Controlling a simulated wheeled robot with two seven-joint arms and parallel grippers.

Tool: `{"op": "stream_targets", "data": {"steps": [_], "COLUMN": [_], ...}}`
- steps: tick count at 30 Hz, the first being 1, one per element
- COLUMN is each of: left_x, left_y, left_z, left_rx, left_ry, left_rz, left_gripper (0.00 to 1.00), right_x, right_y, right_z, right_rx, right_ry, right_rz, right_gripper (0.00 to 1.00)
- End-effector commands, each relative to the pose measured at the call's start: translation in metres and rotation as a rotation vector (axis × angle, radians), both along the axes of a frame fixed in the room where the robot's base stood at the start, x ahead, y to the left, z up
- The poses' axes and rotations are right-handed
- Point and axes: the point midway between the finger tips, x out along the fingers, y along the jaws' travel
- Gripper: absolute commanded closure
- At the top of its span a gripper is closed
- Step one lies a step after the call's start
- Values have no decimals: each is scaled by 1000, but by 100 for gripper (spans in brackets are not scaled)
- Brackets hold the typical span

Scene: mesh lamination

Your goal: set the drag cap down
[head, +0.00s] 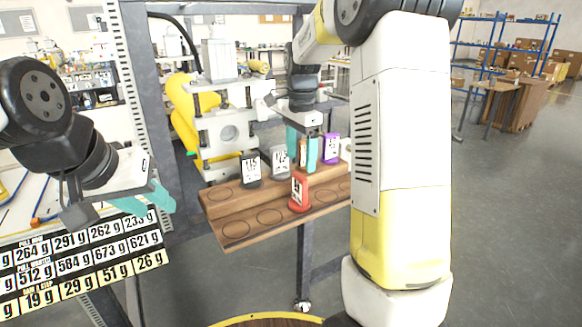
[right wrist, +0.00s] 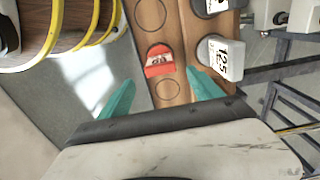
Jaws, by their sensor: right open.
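A red cap (head: 299,192) with a white label stands on the lower step of the wooden rack (head: 262,220). My right gripper (head: 302,150) is open over the rack, its teal fingers apart. In the right wrist view the red cap (right wrist: 160,62) stands just beyond and between the open fingertips (right wrist: 160,76), with nothing held. Which cap is the drag cap cannot be told from the labels. My left gripper (head: 147,201) is off to the left above the number board, and whether its fingers are parted is unclear.
The upper step holds a black cap (head: 250,168), a grey cap (head: 279,161) marked 125, an orange cap (head: 303,153) partly hidden by my fingers, and a purple cap (head: 331,148). Several ringed spots on the rack are empty. A roller machine (head: 222,118) stands behind it.

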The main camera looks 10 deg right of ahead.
Motion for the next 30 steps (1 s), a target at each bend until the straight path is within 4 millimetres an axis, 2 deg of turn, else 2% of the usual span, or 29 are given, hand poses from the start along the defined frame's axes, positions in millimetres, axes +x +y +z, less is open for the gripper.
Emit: {"op": "stream_targets", "data": {"steps": [5, 8, 12, 18, 21, 25, 30], "left_x": [0, 0, 0, 0, 0, 0, 0], "left_y": [0, 0, 0, 0, 0, 0, 0], "left_z": [0, 0, 0, 0, 0, 0, 0], "left_rx": [0, 0, 0, 0, 0, 0, 0], "left_ry": [0, 0, 0, 0, 0, 0, 0], "left_rz": [0, 0, 0, 0, 0, 0, 0], "left_gripper": [64, 64, 64, 64, 64, 64, 64], "right_x": [-25, -58, -113, -186, -212, -232, -239], "right_y": [-1, 0, 5, 14, 19, 22, 23], "right_z": [23, 43, 63, 70, 65, 58, 55], "right_rx": [43, 75, 79, -14, -80, -148, -178], "right_ry": [-61, -141, -281, -471, -532, -578, -593], "right_rz": [124, 288, 562, 930, 1070, 1187, 1237], "right_gripper": [26, 26, 26, 26, 26, 26, 26]}}
